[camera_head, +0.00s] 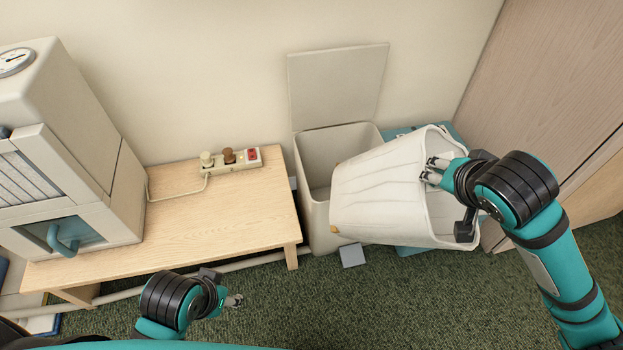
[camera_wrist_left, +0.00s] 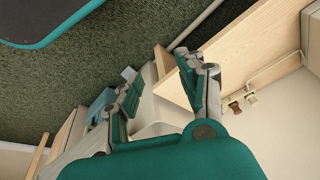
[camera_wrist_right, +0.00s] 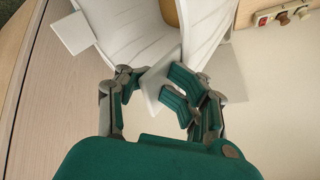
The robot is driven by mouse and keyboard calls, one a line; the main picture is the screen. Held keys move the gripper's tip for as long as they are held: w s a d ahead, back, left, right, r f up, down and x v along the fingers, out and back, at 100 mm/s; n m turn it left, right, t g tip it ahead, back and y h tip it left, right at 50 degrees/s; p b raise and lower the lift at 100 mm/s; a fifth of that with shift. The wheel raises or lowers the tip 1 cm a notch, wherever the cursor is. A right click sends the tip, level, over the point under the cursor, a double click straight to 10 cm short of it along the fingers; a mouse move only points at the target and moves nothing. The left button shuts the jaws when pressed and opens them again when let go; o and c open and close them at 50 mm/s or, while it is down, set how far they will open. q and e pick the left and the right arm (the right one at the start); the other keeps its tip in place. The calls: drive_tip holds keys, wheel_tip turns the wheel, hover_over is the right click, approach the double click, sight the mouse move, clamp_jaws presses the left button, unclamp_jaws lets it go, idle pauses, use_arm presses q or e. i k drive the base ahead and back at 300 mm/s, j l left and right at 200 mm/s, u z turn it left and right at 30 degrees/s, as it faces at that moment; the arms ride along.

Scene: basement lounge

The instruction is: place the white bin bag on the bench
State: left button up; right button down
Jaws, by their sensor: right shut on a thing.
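The white bin bag (camera_head: 385,190) is a pleated, open-mouthed liner. It is tilted on its side in the air, in front of and right of the open bin. My right gripper (camera_head: 432,172) is shut on its rim at the right. In the right wrist view the bag (camera_wrist_right: 125,35) fills the top, and the fingers (camera_wrist_right: 160,85) pinch a flap of it. The wooden bench (camera_head: 225,215) stands left of the bin. My left gripper (camera_head: 235,300) is empty and low in front of the bench. In the left wrist view its fingers (camera_wrist_left: 160,90) are spread apart.
The open bin (camera_head: 318,165) has its lid (camera_head: 338,85) raised against the wall. A power strip (camera_head: 232,160) lies at the back of the bench, and a large white appliance (camera_head: 75,150) covers its left end. The bench's front right is clear.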

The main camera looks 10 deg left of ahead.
sight(236, 220)
drive_tip(key=j, duration=0.85)
drive_tip(key=k+j, duration=0.15)
drive_tip(key=j, duration=0.7)
